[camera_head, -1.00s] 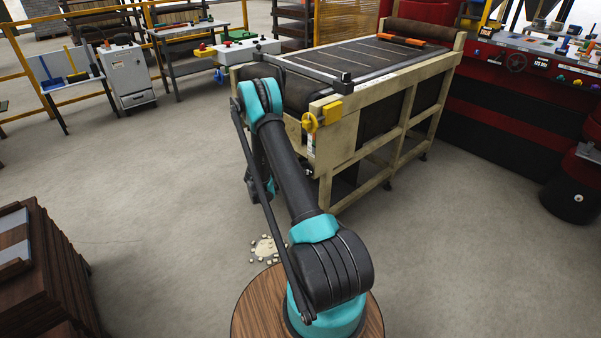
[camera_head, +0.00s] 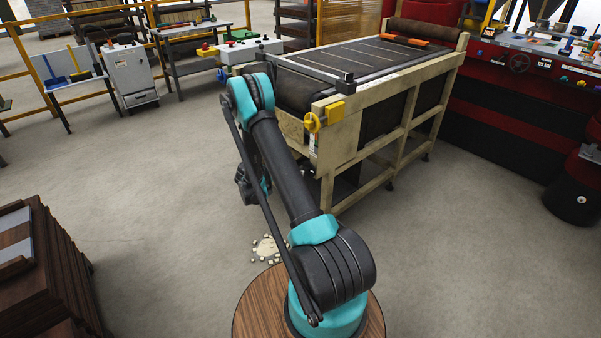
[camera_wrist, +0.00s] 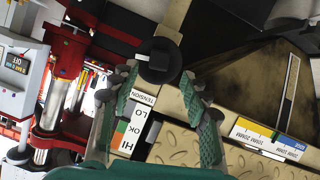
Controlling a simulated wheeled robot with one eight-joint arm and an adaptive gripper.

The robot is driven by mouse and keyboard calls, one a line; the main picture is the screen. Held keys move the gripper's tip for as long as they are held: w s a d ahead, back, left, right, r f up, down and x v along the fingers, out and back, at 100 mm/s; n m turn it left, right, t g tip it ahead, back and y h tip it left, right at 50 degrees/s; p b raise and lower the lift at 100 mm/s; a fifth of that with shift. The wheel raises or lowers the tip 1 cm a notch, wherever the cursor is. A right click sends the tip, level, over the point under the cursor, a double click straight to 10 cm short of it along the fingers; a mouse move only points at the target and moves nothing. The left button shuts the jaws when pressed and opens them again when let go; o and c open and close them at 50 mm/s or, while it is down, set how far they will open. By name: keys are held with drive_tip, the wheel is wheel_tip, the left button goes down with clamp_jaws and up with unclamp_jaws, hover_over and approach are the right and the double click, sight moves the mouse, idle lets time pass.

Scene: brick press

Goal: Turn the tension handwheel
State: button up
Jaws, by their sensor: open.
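The wrist view shows this label (camera_wrist: 136,124), marked TENSION, LO, OK and HI, between my fingers. My gripper (camera_wrist: 160,80) is open, with its two green-grey fingers spread apart. A dark round part with a square block (camera_wrist: 160,62) appears between and beyond the fingertips; I cannot tell whether it is touched. The handwheel is not recognisable in the wrist view. My arm mostly hides the gripper in the head view.
The belt conveyor (camera_head: 400,100) stands ahead, with orange pieces (camera_head: 403,41) on top. A red machine (camera_head: 520,120) is at right, a dark wooden crate (camera_head: 45,270) at left. Pale crumbs (camera_head: 268,247) lie on the floor. Open floor (camera_head: 165,200) lies left of my arm.

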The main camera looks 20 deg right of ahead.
drive_tip(key=v, duration=0.7)
